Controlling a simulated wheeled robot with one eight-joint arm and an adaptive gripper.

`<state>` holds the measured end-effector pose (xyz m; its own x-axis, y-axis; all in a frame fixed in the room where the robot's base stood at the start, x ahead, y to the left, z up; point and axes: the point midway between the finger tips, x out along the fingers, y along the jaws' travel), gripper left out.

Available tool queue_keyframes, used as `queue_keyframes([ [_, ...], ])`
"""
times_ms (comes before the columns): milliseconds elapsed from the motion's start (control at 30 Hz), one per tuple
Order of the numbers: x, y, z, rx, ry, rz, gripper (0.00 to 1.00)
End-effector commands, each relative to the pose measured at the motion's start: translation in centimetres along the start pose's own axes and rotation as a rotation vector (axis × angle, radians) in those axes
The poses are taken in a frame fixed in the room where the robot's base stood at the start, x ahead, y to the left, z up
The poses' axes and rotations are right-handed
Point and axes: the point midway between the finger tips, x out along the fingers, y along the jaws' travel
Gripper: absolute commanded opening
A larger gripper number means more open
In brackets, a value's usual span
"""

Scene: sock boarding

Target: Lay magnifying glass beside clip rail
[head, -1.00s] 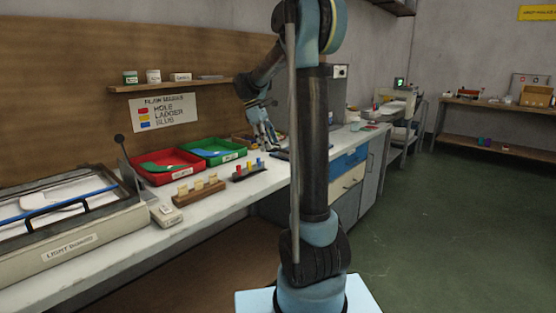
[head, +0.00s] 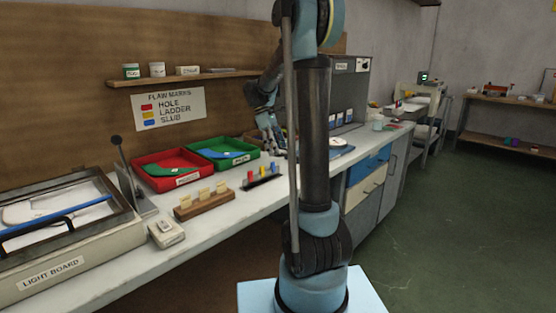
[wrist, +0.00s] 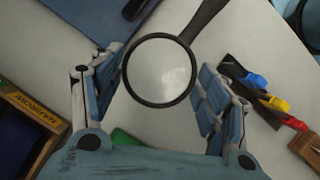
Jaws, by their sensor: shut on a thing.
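The magnifying glass (wrist: 160,71) has a black round rim, a clear lens and a dark handle running to the upper right in the wrist view. My gripper (wrist: 158,82) is shut on its rim, one finger on each side. The clip rail (wrist: 248,90) is a dark strip with blue, yellow and red clips, to the right of the glass in the wrist view. In the head view the clip rail (head: 261,183) lies on the bench, with my gripper (head: 277,148) beyond it. The glass is not distinguishable there. I cannot tell whether it touches the bench.
A green tray (head: 243,161) and a red tray (head: 146,182) stand behind the rail. A wooden block with tan pieces (head: 204,204) is left of it. A labelled wooden box (wrist: 42,120) is left of my gripper in the wrist view. Bare bench lies around the glass.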

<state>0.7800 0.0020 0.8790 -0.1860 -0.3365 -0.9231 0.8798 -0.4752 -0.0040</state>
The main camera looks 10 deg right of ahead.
Motion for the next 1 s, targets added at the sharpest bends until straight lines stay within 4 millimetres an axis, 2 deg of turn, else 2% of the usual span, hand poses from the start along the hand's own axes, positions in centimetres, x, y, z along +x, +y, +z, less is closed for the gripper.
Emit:
queue_keyframes([
  [167,1.0,0.1,-0.2,0.003,0.000,-0.001,0.39],
  [433,4.0,0.1,-1.4,0.004,0.000,-0.001,0.39],
  [800,4.4,0.1,-1.6,0.003,0.000,-0.001,0.39],
  [833,4.4,0.1,-1.6,0.003,0.000,-0.001,0.75],
  [900,4.4,0.1,-1.6,0.003,0.000,-0.001,0.89],
  [1000,4.4,0.1,-1.6,0.003,0.000,-0.001,0.89],
])
